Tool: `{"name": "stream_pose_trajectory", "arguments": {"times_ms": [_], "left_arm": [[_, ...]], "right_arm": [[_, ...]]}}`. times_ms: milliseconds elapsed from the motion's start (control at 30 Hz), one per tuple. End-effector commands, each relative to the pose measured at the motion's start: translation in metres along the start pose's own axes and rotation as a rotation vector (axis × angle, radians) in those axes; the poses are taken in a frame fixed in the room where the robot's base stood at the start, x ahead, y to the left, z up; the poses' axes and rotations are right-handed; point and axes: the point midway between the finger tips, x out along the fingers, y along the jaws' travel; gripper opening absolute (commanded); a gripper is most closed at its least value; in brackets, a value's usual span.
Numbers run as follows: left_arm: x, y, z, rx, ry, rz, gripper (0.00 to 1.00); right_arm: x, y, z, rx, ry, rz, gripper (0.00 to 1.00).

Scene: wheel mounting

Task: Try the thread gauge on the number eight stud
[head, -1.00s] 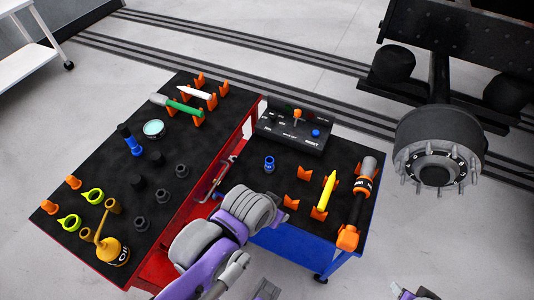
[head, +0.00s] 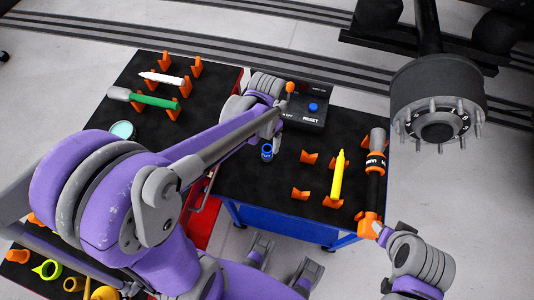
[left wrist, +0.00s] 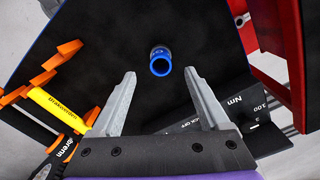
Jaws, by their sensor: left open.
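A small blue hollow cylinder (head: 267,152), likely the thread gauge, stands on the blue cart's black top. It also shows in the left wrist view (left wrist: 160,62), its open end facing the camera. My left gripper (head: 277,134) is above the cart beside it. In the left wrist view the fingers (left wrist: 160,77) are spread and empty, with the blue cylinder beyond the gap between their tips. The wheel hub (head: 437,100) with several studs (head: 463,138) is at upper right; I cannot read which is number eight. My right gripper (head: 384,233) is near the power tool's orange end; its fingers are unclear.
The control box (head: 310,108) stands close behind the left gripper. Right of the blue cylinder are orange holders (head: 309,158), a yellow marker (head: 338,175) and a black-and-orange tool (head: 374,185). The red cart (head: 215,80) at left is partly hidden by my left arm.

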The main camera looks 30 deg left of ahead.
Motion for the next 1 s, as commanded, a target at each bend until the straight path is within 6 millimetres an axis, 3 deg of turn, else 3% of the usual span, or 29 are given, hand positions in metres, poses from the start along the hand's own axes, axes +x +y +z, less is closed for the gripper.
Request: {"name": "stream_pose_trajectory", "arguments": {"times_ms": [100,367,633,967,1000], "left_arm": [[0.021,0.0,0.0,0.0,0.001,0.0,0.78],[0.043,-0.001,-0.001,-0.001,0.002,-0.001,0.78],[0.082,-0.003,-0.004,-0.001,0.002,-0.001,0.78],[0.089,-0.003,-0.003,-0.001,0.003,-0.001,0.78],[0.089,-0.003,-0.003,-0.001,0.003,-0.001,0.73]], "right_arm": [[0.004,0.0,0.003,0.0,-0.002,0.0,0.5],[0.006,0.0,0.005,0.0,-0.003,0.0,0.5],[0.011,0.0,0.008,0.0,-0.005,0.0,0.5],[0.011,0.0,0.008,0.0,-0.005,0.0,0.5],[0.011,0.0,0.008,0.0,-0.005,0.0,0.5]]}}
